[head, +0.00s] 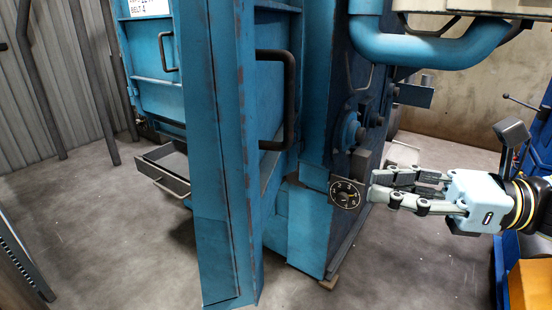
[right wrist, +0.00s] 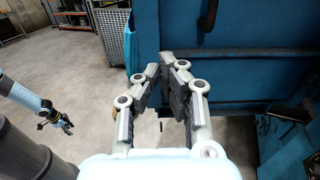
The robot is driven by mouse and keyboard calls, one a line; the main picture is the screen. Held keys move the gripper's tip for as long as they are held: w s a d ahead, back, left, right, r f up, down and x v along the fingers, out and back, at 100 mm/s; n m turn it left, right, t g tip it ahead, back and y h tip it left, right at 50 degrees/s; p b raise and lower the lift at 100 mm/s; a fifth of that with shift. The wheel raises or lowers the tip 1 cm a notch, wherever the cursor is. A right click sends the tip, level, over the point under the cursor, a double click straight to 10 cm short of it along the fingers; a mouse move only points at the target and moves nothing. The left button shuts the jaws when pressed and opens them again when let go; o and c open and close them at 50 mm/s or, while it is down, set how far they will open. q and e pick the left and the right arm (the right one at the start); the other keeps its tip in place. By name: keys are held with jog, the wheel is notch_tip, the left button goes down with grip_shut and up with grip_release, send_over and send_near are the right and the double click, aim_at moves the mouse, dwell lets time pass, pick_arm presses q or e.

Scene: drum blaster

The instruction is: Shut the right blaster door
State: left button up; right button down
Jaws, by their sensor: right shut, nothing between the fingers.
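A tall blue door (head: 215,150) stands open in the middle of the head view, its narrow edge towards me. A black bar handle (head: 290,100) sits on its right side. The blue blaster body (head: 320,110) rises behind and to the right. My right gripper (head: 372,188) is to the right of the door and handle, apart from both, fingers pointing left near a round dial (head: 345,194). In the right wrist view its fingers (right wrist: 164,66) are closed together and empty, before blue panels (right wrist: 230,70). My left gripper (right wrist: 58,120) is small at the left there; its jaws are unclear.
A grey open drawer (head: 165,170) sticks out left of the door. A thick blue pipe (head: 430,45) runs above my right gripper. A blue cabinet with an orange box (head: 530,285) stands at the right edge. The floor (head: 110,230) at left is clear.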

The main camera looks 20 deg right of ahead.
pick_arm(q)
jog(key=shift+r+p, duration=1.4)
jog(key=shift+p, duration=0.1)
pick_arm(e)
jog(key=x, duration=1.4)
jog(key=shift+s, duration=0.15)
